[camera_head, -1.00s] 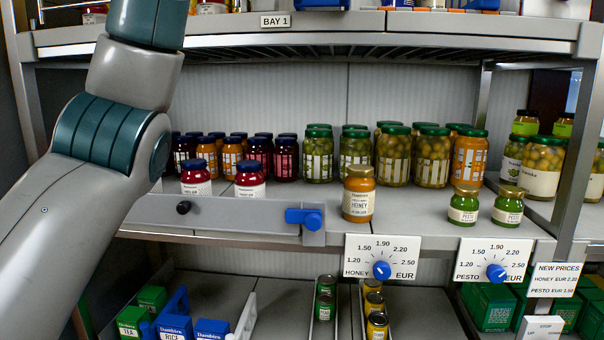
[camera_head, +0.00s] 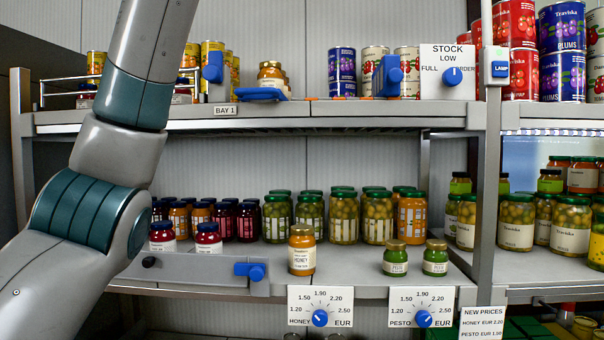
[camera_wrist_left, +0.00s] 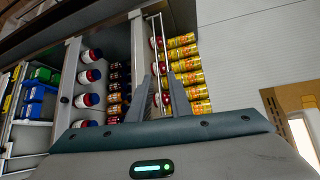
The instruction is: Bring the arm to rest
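My left arm (camera_head: 110,150) rises along the left side of the head view and leaves it at the top, so its gripper is hidden there. In the left wrist view my left gripper (camera_wrist_left: 160,78) has two grey fingers with a gap between them and nothing held. I cannot tell any contact with the shelf. My right gripper is in neither view.
The middle shelf holds a honey jar (camera_head: 302,250), two pesto jars (camera_head: 396,258) and a grey bar with a blue knob (camera_head: 251,271). Honey (camera_head: 320,307) and pesto (camera_head: 422,307) dials hang at its edge. The upper shelf (camera_head: 330,113) carries cans. A post (camera_head: 489,190) stands at right.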

